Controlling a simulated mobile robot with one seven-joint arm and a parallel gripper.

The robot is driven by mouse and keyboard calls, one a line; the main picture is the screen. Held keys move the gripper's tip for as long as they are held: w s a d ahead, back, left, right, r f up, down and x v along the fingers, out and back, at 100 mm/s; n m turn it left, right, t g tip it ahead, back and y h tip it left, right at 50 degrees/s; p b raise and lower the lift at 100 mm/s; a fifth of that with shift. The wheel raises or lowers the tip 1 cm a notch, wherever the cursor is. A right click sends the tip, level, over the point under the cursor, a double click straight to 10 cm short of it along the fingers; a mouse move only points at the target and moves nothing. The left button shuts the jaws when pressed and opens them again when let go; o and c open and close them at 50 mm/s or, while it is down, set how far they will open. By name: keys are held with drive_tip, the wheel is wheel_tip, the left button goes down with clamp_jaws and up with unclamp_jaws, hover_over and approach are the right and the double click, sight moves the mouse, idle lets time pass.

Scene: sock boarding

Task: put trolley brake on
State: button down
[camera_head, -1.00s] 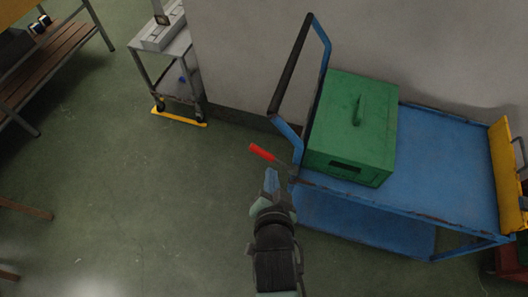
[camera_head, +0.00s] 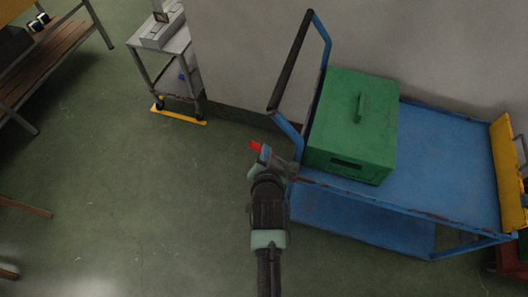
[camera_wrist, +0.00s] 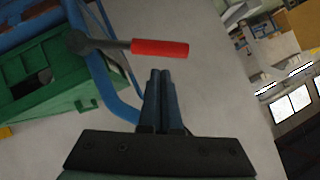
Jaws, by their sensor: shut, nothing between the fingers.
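The blue trolley (camera_head: 450,165) stands by the wall with its push handle (camera_head: 293,62) at the left end. The brake lever has a red grip (camera_head: 255,146) that sticks out to the left of the trolley's handle end. In the wrist view the red grip (camera_wrist: 160,48) is on a dark metal arm with a round pivot, just beyond the fingertips. My gripper (camera_head: 265,155) is shut and empty, close to the lever, and covers part of it in the head view. In the wrist view its fingers (camera_wrist: 160,76) are together, seemingly apart from the grip.
A green box (camera_head: 340,120) sits on the trolley's top deck, and a yellow panel (camera_head: 505,175) stands at its right end. A grey cart (camera_head: 165,50) with a yellow floor bar is at the back left. The floor (camera_head: 150,200) left of my arm is clear.

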sight(260, 152)
drive_tip(key=shift+w+a+f, duration=0.3)
drive_tip(key=shift+f, duration=0.35)
drive_tip(key=shift+f, duration=0.1)
drive_tip(key=shift+a+f, duration=0.15)
drive_tip(key=shift+a, duration=0.15)
drive_tip(key=shift+w+a+f+n+h+b, duration=0.1)
drive_tip(key=shift+f+n+h+b, duration=0.1)
drive_tip(key=shift+n+h+b, duration=0.15)
drive_tip(key=shift+w+a+f+b, duration=0.1)
drive_tip(key=shift+a+f+b, duration=0.15)
drive_tip(key=shift+f+b, duration=0.15)
wheel_tip(260, 152, down, 10)
drive_tip(key=a+n+g+h+b, duration=0.2)
drive_tip(key=n+h+b, duration=0.4)
drive_tip(key=b, duration=0.9)
drive_tip(key=shift+w+h, duration=0.3)
drive_tip(key=shift+h, duration=0.15)
drive_tip(key=shift+d+f, duration=0.1)
drive_tip(key=shift+f, duration=0.1)
